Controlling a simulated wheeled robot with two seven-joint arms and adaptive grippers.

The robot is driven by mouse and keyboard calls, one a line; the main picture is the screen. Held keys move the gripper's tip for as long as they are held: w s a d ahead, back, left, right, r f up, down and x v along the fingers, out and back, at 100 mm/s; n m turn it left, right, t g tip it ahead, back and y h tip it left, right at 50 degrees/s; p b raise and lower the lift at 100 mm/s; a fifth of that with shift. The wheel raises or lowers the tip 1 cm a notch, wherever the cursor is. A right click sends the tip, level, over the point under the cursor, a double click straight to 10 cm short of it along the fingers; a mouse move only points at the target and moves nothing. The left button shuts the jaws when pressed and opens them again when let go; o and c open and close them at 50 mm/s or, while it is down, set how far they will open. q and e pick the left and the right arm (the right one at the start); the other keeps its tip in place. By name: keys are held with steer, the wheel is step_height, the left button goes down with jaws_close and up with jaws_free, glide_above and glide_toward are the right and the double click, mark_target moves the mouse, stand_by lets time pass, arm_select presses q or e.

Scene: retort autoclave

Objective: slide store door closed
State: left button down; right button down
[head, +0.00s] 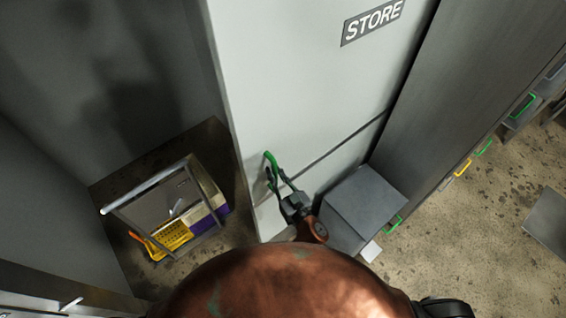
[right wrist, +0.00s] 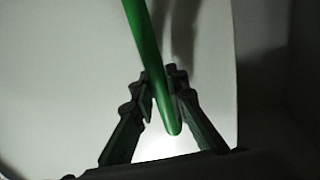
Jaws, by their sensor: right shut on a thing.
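The store door (head: 300,80) is a pale grey-white panel with a STORE sign (head: 373,22) near its top. A dark open gap shows to the left of its left edge. A green handle (head: 269,157) sits near that edge. My right gripper (head: 277,180) is at the handle, its fingers shut on it. In the right wrist view, the green handle (right wrist: 150,70) runs down between the two fingers of the gripper (right wrist: 162,92), and its rounded lower end shows below the fingertips. My left gripper is not in view.
Through the gap at left stands a metal-framed trolley (head: 150,187) with a yellow basket (head: 170,238) and a purple-and-white box (head: 209,212). A grey box (head: 368,205) stands right of my gripper, close to the door. Open speckled floor (head: 470,240) lies to the right.

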steer(key=shift+s+a+r, duration=0.1)
steer(key=shift+s+a, duration=0.75)
steer(key=shift+a, duration=0.25)
steer(key=shift+w+d, duration=0.45)
steer(key=shift+d, duration=0.05)
steer(key=c, duration=2.2)
jaws_free()
steer(key=shift+w+d+f, duration=0.15)
steer(key=shift+d+f, duration=0.05)
steer(key=shift+d, duration=0.1)
steer(key=o, duration=0.3)
steer(key=shift+s+a+r, duration=0.15)
steer(key=shift+s+a, duration=0.15)
steer(key=shift+a, duration=0.25)
steer(key=shift+d, duration=0.1)
steer(key=shift+s+d, duration=0.1)
steer(key=shift+s, duration=0.05)
steer(key=v, duration=1.1)
steer(key=shift+s, duration=0.25)
steer(key=shift+d, duration=0.1)
